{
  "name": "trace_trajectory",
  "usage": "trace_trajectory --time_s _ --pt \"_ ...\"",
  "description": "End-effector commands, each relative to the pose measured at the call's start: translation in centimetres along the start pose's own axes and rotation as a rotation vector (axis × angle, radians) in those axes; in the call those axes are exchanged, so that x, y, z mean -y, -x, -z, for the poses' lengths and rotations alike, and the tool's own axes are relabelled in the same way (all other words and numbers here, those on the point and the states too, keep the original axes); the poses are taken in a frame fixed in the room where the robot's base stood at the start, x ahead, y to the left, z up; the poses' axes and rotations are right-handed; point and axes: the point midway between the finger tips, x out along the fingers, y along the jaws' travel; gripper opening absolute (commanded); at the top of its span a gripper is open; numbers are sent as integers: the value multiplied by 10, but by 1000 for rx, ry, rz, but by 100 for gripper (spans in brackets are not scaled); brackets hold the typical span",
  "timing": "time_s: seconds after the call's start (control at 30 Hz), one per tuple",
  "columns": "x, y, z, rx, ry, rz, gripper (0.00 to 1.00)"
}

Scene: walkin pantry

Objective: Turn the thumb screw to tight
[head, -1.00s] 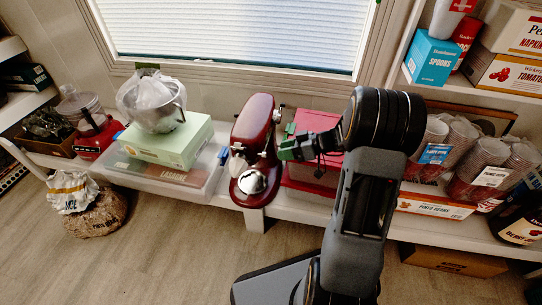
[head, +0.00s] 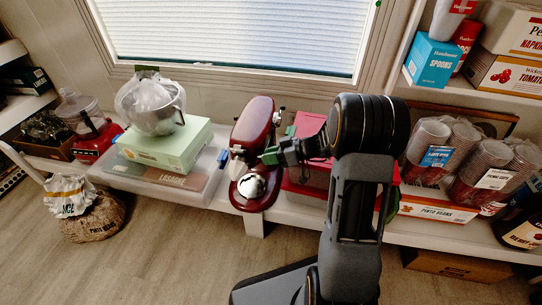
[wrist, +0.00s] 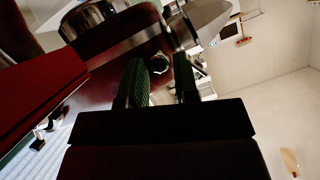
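In the wrist view the mixer's glossy red body (wrist: 118,75) fills the upper left. A small round metallic knob (wrist: 160,62), which looks like the thumb screw, shows on its side, just beyond the gap between my fingertips. My gripper (head: 270,156) reaches the mixer's right side. In the wrist view its two green-padded fingers (wrist: 162,77) are apart with nothing visible between them. Contact with the knob cannot be told.
A red box (head: 308,178) sits right of the mixer, under my forearm. Stacked cups (head: 428,145) stand at right. The floor in front is open.

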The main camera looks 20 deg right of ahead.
Motion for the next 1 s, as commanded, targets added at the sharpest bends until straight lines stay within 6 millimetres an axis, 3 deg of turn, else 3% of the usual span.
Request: trace_trajectory --time_s 0.3,0.87,0.9,1.0 --pt "0 0 0 0 0 1 0" --pt "-1 0 0 0 -126 55 0" --pt "-1 0 0 0 -126 55 22" --pt "-1 0 0 0 -126 54 32"
